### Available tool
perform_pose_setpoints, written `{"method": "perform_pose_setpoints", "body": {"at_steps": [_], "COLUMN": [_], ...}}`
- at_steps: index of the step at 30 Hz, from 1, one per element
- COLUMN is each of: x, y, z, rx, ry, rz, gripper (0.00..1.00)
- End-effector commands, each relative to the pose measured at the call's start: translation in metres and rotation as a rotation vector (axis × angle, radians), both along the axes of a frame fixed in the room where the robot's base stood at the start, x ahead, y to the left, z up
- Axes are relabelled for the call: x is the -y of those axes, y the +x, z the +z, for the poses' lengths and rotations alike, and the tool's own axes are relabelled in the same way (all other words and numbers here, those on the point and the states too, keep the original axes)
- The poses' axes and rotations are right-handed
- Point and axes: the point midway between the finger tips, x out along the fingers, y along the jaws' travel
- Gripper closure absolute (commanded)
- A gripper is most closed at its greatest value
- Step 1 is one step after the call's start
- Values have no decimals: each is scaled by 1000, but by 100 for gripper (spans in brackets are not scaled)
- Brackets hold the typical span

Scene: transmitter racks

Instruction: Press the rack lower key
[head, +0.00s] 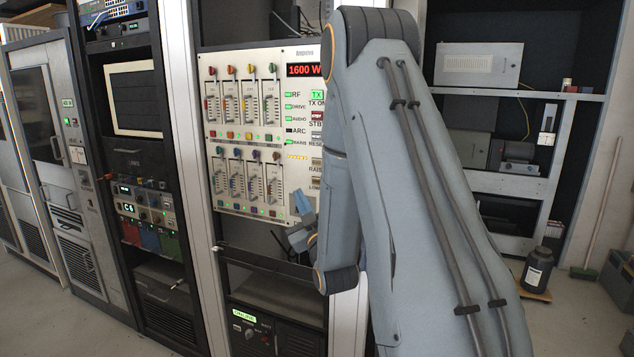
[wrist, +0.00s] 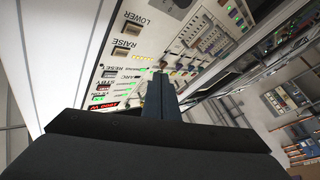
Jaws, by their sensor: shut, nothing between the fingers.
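The rack lower key (wrist: 132,28) is a small tan key beside its LOWER label, at upper left in the wrist view. In the head view the lower key (head: 315,181) is at the panel's lower right, partly behind my arm. The similar raise key (wrist: 120,54) sits beside it. My gripper (wrist: 160,78) is shut and empty, its fingers pointing at the panel, to the right of and below both keys in the wrist view. In the head view my gripper (head: 301,195) is just left of and below the lower key. Whether the fingertips touch the panel is unclear.
The white panel (head: 244,52) carries several sliders, coloured knobs and a red 1600 W display (head: 304,70). A dark bar (head: 265,262) crosses the rack below it. My arm hides the panel's right edge.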

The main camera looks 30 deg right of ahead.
Motion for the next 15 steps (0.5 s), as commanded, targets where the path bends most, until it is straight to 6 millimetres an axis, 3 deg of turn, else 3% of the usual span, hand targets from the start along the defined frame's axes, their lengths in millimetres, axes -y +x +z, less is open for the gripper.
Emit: {"method": "perform_pose_setpoints", "body": {"at_steps": [8, 15], "x": [7, 31], "y": [5, 23], "z": [0, 0], "rx": [-2, -1], "ry": [1, 2], "rz": [-1, -1], "gripper": [100, 100]}}
